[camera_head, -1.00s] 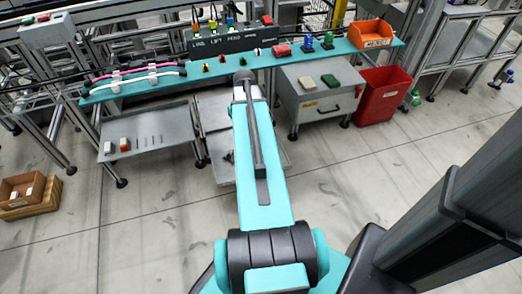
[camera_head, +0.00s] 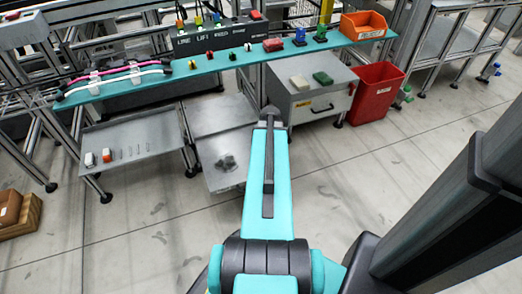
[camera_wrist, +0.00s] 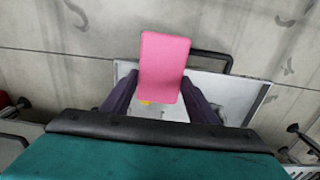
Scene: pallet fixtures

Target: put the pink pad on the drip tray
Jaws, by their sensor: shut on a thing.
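The pink pad (camera_wrist: 165,65) is a flat rounded rectangle, held up between the dark fingers of my gripper (camera_wrist: 160,98) in the wrist view. The gripper is shut on it. Beyond the pad in the wrist view lies a light grey tray (camera_wrist: 247,92) with a black handle, apparently the drip tray. My gripper and the pad are hidden behind my arm in the head view.
A grey cabinet (camera_head: 340,85) with a white pad (camera_head: 299,83) and a green pad (camera_head: 322,78) stands right of my arm, beside a red bin (camera_head: 375,93). A grey trolley shelf (camera_head: 130,140) is at left. A long teal shelf (camera_head: 210,80) runs behind. The front floor is clear.

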